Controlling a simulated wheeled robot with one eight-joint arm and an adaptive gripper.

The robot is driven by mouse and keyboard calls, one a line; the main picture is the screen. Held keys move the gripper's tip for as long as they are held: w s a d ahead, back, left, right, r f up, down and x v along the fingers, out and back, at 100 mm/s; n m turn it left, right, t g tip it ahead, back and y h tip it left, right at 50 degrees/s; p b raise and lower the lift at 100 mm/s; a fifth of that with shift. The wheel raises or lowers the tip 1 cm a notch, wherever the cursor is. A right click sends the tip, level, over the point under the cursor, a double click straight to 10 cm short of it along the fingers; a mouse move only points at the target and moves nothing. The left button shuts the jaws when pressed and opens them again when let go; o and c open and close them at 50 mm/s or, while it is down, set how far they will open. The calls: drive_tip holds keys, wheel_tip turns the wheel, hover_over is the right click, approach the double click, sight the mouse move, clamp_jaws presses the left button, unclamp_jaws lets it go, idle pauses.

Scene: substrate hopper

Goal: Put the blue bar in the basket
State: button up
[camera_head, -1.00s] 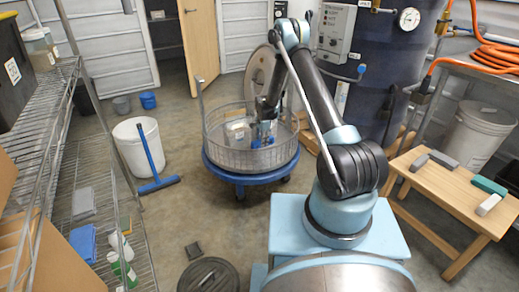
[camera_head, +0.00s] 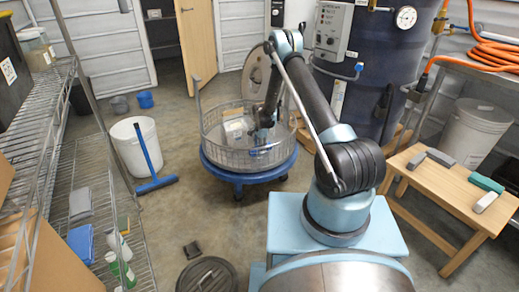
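The round wire-mesh basket (camera_head: 222,160) stands on a blue wheeled base left of my arm. My arm reaches over its right side, and my gripper (camera_head: 262,138) is inside, seen small through mesh. A small blue patch shows at the gripper's fingers. I cannot tell whether it is the blue bar or part of the gripper, nor whether the fingers are open or shut. A whitish packet (camera_head: 236,128) lies in the basket beside the gripper. No blue bar shows on the wooden bench.
The wooden bench (camera_head: 446,195) at the right holds grey and green bars. A blue squeegee (camera_head: 157,184) leans on a white bucket (camera_head: 130,150) at the left. A wire shelf stands at the far left. A dark round lid (camera_head: 207,276) lies on the front floor.

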drive_tip(key=shift+o, duration=0.8)
drive_tip(key=shift+r, duration=0.1)
